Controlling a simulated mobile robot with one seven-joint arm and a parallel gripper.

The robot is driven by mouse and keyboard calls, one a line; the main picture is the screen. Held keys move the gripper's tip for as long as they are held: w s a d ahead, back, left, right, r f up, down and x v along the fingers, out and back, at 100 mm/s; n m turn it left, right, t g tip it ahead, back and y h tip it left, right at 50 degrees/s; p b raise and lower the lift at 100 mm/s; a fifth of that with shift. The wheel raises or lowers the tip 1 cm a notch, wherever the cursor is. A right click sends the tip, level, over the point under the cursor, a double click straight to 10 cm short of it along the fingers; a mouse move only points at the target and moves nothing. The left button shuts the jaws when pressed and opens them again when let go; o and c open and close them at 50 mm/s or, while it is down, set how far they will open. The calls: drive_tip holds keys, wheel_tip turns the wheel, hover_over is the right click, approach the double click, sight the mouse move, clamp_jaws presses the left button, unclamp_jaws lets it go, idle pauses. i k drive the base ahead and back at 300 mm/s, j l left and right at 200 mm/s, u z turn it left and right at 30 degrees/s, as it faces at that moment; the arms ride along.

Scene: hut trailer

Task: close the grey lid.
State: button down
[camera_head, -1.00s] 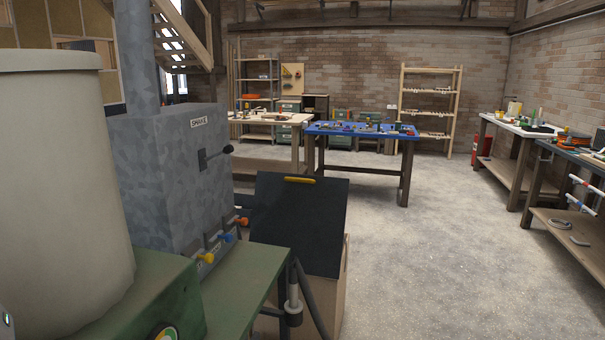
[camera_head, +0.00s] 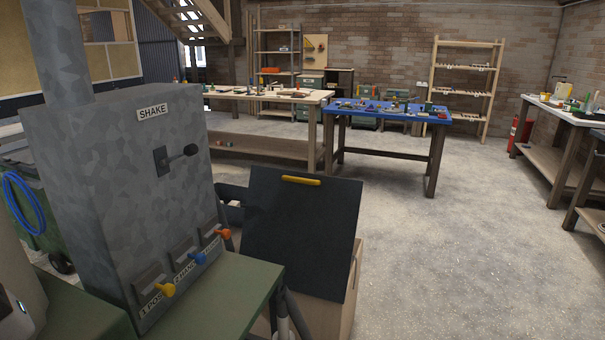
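A dark grey, almost black lid panel (camera_head: 298,225) stands at a slant over a light wooden box (camera_head: 352,292), a little below the middle of the head view. A yellow handle bar (camera_head: 301,180) lies along its upper edge. The lid looks raised, but its hinge and the inside of the box are hidden from here. My gripper is not in view.
A grey metal cabinet labelled SHAKE (camera_head: 125,190) with a black lever and coloured knobs stands left of the lid, by a green surface (camera_head: 225,295). A blue-topped table (camera_head: 390,112) and a wooden workbench (camera_head: 265,95) stand behind. The concrete floor (camera_head: 450,240) on the right is clear.

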sight(305, 224)
drive_tip(key=i+l, duration=0.3)
drive_tip(key=i, duration=0.2)
drive_tip(key=i+l, duration=0.25)
drive_tip(key=i, duration=0.3)
drive_tip(key=i+l, duration=0.3)
drive_tip(key=i, duration=0.2)
drive_tip(key=u, duration=0.05)
